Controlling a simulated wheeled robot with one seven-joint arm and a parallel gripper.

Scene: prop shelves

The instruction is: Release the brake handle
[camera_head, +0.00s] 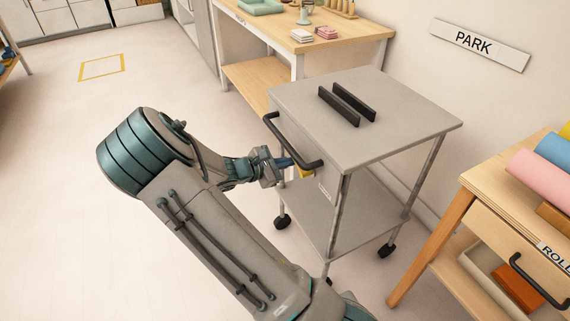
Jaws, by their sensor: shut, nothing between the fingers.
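A grey metal cart (420,112) stands on dark casters in the middle of the view. A black bar handle (290,138) runs along its left side, below the top edge. A small yellow part (306,173), possibly the brake handle, shows just below the lower end of the bar. My gripper (287,162) is at that side of the cart, just left of the yellow part. It is shut and empty. I cannot tell whether its tips touch the yellow part or the bar; the gripper hides some of that side.
Two dark parallel strips (347,105) are on the cart's top. A wooden bench (355,38) stands behind, a wooden table with a drawer (487,200) at right. The floor at left is open, with a yellow outlined rectangle (101,57).

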